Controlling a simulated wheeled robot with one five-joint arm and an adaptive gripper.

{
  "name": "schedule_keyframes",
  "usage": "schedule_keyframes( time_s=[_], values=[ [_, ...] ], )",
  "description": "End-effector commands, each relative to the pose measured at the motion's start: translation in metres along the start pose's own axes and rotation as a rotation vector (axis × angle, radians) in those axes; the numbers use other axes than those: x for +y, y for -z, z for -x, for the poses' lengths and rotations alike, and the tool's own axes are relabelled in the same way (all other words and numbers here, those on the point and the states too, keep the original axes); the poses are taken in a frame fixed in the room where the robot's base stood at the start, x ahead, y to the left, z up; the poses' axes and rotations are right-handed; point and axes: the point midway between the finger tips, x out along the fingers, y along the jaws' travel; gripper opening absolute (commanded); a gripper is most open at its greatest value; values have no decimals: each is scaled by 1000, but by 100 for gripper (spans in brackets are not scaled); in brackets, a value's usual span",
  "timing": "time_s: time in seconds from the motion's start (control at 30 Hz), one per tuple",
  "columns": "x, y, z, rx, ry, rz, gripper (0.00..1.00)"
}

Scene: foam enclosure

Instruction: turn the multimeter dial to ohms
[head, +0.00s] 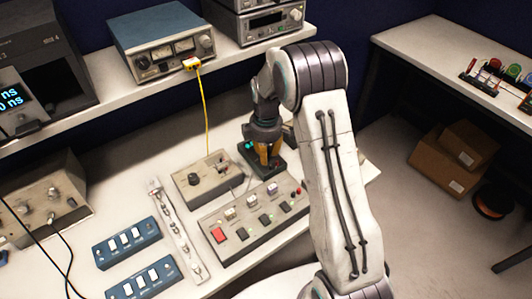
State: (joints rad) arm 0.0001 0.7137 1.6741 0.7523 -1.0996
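My gripper (266,158) points down at the bench, over a dark device (279,169) with a green light at its left end. Orange parts show at the gripper's tip, and I cannot tell whether they are its fingers or something between them. The gripper hides most of the device's top, so no dial or ohms mark can be read there. I cannot tell for sure that this device is the multimeter. Just left of it is a grey-beige box (209,178) with a round black knob (194,178).
A button panel (255,218) lies in front, with blue switch boxes (127,243) and a pale strip (178,230) to its left. A yellow cable (205,110) hangs from the blue-topped instrument (160,40) on the shelf. Bare bench shows at centre left.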

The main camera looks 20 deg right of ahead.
Motion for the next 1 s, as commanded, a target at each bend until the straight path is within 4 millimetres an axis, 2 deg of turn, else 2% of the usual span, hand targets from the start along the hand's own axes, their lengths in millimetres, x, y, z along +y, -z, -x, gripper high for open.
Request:
schedule_keyframes(
  time_s=[0.27,0.47,1.0],
  values=[
    [-1,0,-2,-1,2,-28,0],
    [-1,0,-3,-1,3,-131,0],
    [-2,-1,-4,-4,4,-628,0]
  ],
)
